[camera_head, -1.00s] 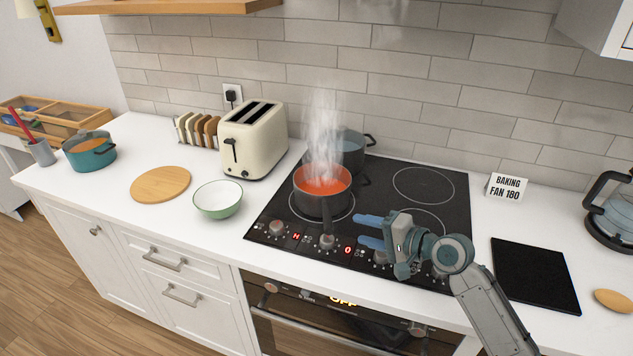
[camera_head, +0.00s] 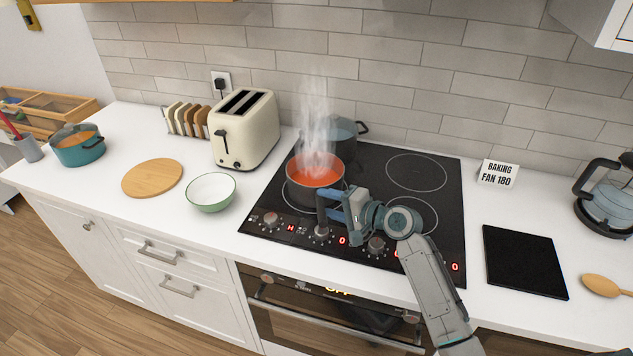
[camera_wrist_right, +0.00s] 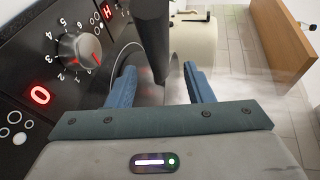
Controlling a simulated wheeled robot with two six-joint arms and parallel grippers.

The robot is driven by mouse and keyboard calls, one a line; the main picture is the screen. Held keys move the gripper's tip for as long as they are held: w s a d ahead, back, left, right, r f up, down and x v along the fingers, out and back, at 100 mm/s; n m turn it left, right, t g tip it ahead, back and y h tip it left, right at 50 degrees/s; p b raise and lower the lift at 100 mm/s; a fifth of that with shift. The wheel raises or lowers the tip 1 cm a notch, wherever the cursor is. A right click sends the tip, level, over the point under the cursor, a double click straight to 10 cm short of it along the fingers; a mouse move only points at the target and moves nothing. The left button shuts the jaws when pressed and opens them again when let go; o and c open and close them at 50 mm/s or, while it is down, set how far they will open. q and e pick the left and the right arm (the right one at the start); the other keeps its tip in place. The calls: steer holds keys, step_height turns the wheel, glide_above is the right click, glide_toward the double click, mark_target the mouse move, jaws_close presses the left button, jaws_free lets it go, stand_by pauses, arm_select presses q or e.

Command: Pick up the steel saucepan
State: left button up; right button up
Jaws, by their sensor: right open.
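The steel saucepan (camera_head: 303,190) stands on the front left ring of the hob, full of orange-red liquid and steaming. Its dark handle (camera_head: 321,222) points toward the front edge. My right gripper (camera_head: 329,204) is at the handle, its blue fingers open. In the right wrist view the handle (camera_wrist_right: 152,45) stands between the two spread fingers (camera_wrist_right: 160,85), with a gap on each side. My left gripper is not in view.
A grey-blue pot (camera_head: 345,131) stands behind the saucepan. Hob knobs (camera_head: 271,219) lie along the front, one close to my gripper in the wrist view (camera_wrist_right: 80,50). A green-rimmed bowl (camera_head: 211,192) and a toaster (camera_head: 244,130) are at left. The right hob rings are bare.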

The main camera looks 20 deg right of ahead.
mark_target(319, 201)
steer(key=x, duration=0.3)
steer(key=shift+a+p, duration=0.2)
steer(key=shift+p, duration=0.2)
steer(key=shift+f, duration=0.1)
steer(key=shift+d, duration=0.1)
steer(key=c, duration=0.7)
jaws_close()
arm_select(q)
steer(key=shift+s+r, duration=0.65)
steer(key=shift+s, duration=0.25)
